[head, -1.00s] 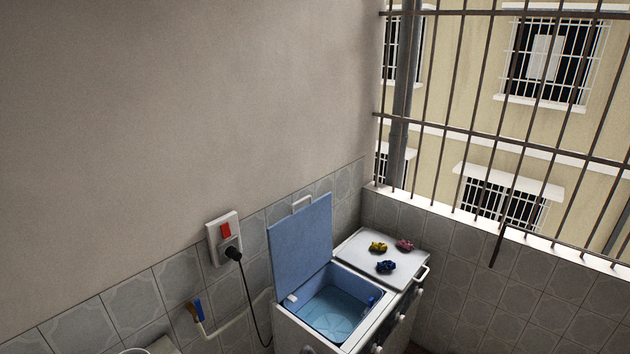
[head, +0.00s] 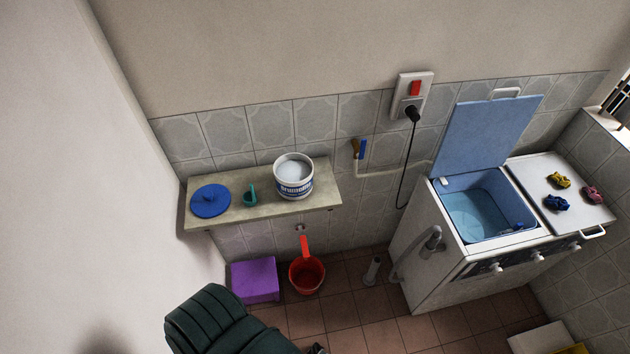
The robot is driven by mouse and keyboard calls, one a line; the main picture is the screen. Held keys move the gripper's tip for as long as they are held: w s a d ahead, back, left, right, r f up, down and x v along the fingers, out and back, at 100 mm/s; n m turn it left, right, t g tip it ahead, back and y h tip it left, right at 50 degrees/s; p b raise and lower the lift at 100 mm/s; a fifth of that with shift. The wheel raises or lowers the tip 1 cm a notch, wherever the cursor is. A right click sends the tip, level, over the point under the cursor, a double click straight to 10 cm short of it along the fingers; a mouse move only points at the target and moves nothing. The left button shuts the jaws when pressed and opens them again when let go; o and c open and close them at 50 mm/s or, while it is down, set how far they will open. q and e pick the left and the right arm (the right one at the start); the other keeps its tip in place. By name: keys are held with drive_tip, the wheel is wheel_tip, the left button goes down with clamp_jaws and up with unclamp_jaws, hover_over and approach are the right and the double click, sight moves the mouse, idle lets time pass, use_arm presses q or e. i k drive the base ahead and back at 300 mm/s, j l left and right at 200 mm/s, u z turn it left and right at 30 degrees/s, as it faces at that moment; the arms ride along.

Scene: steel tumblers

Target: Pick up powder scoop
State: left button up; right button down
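The powder scoop (head: 250,196) is a small teal scoop lying on the wall shelf (head: 262,210), between a blue round lid and a white tub. The tub (head: 294,178) is open, has blue lettering and holds pale powder. The blue lid (head: 210,201) lies flat at the shelf's left end. Neither of my grippers can be made out in the head view, and nothing touches the scoop.
A purple stool (head: 255,280) and a red dipper (head: 306,272) are on the floor below the shelf. A washing machine (head: 440,245) with its blue lid (head: 486,132) raised stands to the right. Tiled floor (head: 340,315) is free in front.

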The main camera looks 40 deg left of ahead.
sight(249, 198)
drive_tip(key=u, duration=1.9)
drive_tip(key=z, duration=2.05)
drive_tip(key=u, duration=2.1)
